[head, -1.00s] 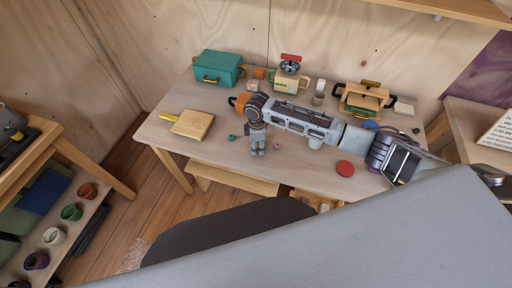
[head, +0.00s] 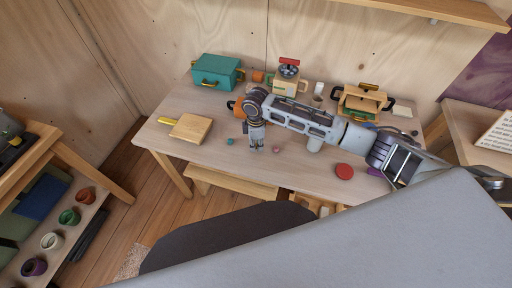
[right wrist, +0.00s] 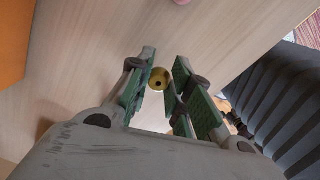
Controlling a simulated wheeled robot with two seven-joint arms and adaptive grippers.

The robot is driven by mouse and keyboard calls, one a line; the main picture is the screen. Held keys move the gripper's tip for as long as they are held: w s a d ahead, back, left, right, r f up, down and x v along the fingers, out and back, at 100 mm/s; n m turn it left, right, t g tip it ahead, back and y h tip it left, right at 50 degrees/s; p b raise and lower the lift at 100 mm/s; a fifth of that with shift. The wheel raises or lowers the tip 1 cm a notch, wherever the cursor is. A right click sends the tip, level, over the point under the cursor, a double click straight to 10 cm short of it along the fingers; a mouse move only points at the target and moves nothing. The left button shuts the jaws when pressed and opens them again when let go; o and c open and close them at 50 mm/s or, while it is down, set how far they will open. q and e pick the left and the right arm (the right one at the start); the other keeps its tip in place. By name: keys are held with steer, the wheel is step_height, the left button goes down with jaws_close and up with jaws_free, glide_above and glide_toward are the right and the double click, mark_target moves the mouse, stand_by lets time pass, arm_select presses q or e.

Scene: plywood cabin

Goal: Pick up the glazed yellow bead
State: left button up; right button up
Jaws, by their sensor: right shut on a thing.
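The glazed yellow bead (right wrist: 159,79), small and round with a dark hole, sits between the fingertips of my right gripper (right wrist: 160,84) in the right wrist view. The green-padded fingers are closed on it. In the head view my right gripper (head: 256,148) points down over the front part of the table, and the bead cannot be made out there. My left gripper is not in view.
On the table (head: 220,155), a teal bead (head: 231,141) lies left of the gripper and a pink bead (head: 276,150) right of it. A cutting board (head: 191,128), teal box (head: 217,70), toy pots and a red disc (head: 344,171) stand around.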

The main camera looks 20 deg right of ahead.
steer(key=shift+r, duration=3.4)
